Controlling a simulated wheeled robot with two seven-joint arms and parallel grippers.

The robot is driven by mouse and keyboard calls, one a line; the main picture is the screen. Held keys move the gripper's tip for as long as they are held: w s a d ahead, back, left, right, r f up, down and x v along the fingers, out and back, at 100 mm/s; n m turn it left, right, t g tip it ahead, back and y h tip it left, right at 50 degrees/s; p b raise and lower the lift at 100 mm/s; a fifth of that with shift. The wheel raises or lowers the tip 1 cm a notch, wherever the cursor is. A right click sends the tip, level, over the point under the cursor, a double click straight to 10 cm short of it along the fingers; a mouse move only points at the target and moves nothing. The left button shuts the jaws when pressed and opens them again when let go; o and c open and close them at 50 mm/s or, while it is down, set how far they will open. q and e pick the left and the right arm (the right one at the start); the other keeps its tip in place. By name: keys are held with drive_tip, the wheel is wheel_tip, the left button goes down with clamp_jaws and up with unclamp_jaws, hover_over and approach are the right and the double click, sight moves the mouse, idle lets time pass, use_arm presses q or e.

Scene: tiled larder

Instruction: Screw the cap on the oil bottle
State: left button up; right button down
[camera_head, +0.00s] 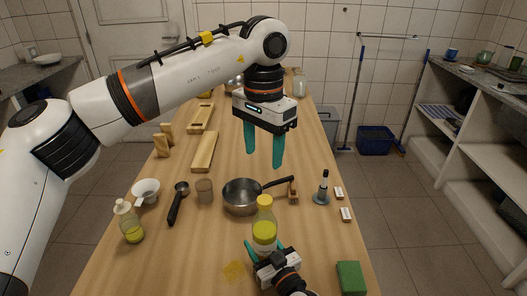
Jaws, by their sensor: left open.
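A second bottle with yellow liquid (131,222) and a pale top stands at the front left. My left gripper (264,163) points down above the table, behind and above the middle bottle, its teal fingers apart and empty. My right gripper (266,246) is low at the front, its fingers either side of the middle bottle's lower part; contact is unclear.
A steel pan (241,197) stands behind the middle bottle, its handle reaching right. A jar (204,190), a black-handled tool (177,204) and a white bowl (146,190) stand left. A grey stand (321,197) and a green block (351,278) are right.

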drive_tip(key=shift+c, duration=2.1)
unclamp_jaws()
drive_tip(key=v, duration=1.2)
